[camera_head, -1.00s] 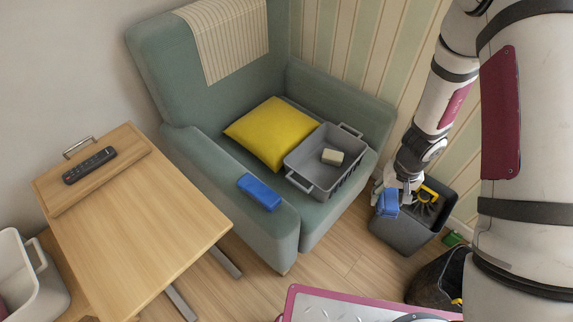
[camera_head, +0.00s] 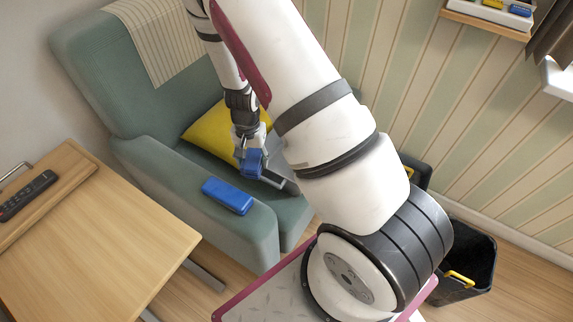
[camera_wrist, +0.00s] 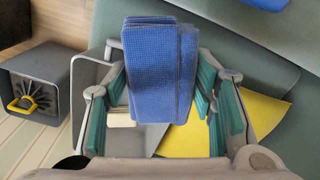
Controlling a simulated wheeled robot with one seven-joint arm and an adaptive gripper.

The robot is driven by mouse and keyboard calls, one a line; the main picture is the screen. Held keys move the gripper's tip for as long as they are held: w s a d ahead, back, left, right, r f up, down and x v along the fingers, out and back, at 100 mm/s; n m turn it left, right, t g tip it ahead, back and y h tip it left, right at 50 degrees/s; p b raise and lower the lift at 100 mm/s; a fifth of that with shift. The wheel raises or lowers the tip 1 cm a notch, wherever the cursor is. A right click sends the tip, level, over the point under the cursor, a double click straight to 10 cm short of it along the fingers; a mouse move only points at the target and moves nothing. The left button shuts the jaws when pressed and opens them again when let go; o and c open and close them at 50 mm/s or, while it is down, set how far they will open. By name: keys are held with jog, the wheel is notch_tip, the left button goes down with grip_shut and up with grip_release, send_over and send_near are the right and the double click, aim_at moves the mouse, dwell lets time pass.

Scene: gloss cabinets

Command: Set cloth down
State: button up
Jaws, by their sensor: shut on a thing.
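A folded blue cloth (camera_head: 251,164) is held between the fingers of my gripper (camera_head: 250,150), above the armchair seat. In the wrist view the cloth (camera_wrist: 158,72) hangs in layers between the teal finger pads, clear of the things below as far as I can tell. The grey basket (camera_wrist: 88,75) on the seat lies beneath my gripper, with a pale sponge (camera_wrist: 120,117) in it. My arm and gripper hide most of the basket in the head view.
A yellow cushion (camera_head: 208,137) lies beside the basket. A blue block-like item (camera_head: 227,195) rests on the armrest (camera_head: 170,180). A wooden table (camera_head: 110,240) with a remote (camera_head: 28,195) stands at left.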

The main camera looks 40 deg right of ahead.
jog(key=w+d+f+m+b, duration=0.2)
jog(key=d+f+m+b, duration=0.3)
jog(key=d+m+b, duration=0.45)
jog(key=w+d+f+m+b, duration=0.1)
jog(key=d+f+m+b, duration=0.4)
jog(key=m, duration=0.7)
jog(key=f+b, duration=0.1)
jog(key=f, duration=0.6)
jog(key=f+b, duration=0.1)
jog(key=f, duration=0.2)
jog(key=shift+w+d+f+b, duration=0.1)
jog(key=shift+d+f+b, duration=0.1)
jog(key=shift+d+b, duration=0.15)
jog(key=shift+f, duration=0.1)
jog(key=shift+f, duration=0.15)
jog(key=o, duration=1.1)
